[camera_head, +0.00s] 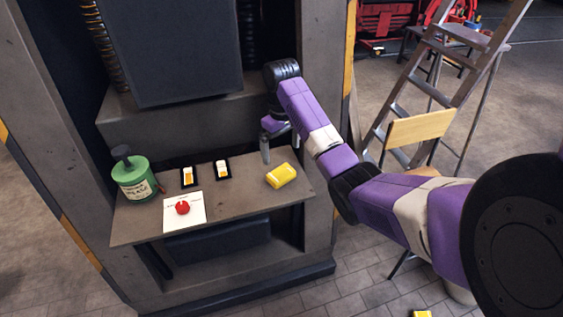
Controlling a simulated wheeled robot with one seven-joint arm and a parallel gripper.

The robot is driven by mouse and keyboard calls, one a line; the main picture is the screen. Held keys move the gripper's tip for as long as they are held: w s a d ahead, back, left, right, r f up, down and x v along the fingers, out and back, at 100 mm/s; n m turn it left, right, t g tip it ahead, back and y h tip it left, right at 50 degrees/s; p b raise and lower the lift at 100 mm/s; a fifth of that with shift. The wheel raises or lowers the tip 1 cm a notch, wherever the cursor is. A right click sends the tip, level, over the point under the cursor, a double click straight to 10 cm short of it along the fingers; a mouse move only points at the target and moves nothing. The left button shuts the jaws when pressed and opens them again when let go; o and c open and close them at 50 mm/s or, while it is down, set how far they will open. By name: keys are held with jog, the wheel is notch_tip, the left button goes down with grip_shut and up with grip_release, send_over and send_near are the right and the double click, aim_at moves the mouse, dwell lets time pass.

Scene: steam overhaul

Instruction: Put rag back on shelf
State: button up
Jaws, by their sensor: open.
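A yellow, folded, cloth-like block (281,175), which looks like the rag, lies on the right end of the brown shelf (240,205). My gripper (267,152) is just behind and to the left of it, above the shelf, with a grey finger pointing down. The gripper is open and the yellow block appears to be outside it. The other finger is mostly hidden, and I cannot tell the exact gap to the block.
A green can (134,178), two black-framed switches (188,177) (222,169) and a red knob on a white plate (183,208) occupy the shelf's left and middle. A stepladder (437,80) and a wooden chair (418,128) stand right. Another yellow item (421,314) lies on the floor.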

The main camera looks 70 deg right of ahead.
jog(key=shift+r+p, duration=0.55)
jog(key=shift+r, duration=0.5)
